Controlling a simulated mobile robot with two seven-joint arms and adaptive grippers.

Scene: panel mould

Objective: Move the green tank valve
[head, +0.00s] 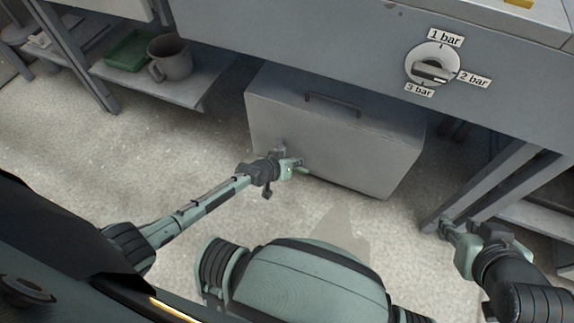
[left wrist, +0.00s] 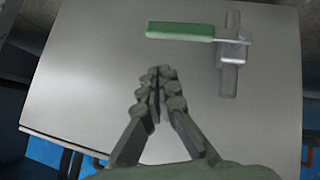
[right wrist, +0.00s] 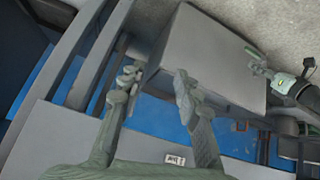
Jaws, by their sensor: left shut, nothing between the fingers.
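The tank valve has a green lever (left wrist: 180,31) joined to a metal body on a short grey pipe (left wrist: 230,60). The lever lies level in the left wrist view, pointing left from the pipe. In the head view the green lever (head: 302,171) shows at the front of the grey tank (head: 350,150), partly hidden by my gripper. My left gripper (head: 291,168) is shut and empty beside the lever; its fingertips (left wrist: 158,75) appear below the lever and apart from it in the left wrist view. My right gripper (right wrist: 157,80) is open and empty, away from the valve.
The tank stands under a grey panel with a pressure dial (head: 432,65) marked 1, 2 and 3 bar. A mug (head: 170,58) and green tray (head: 128,50) sit on a low shelf at left. Metal legs (head: 485,185) stand near my right gripper. Floor before the tank is clear.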

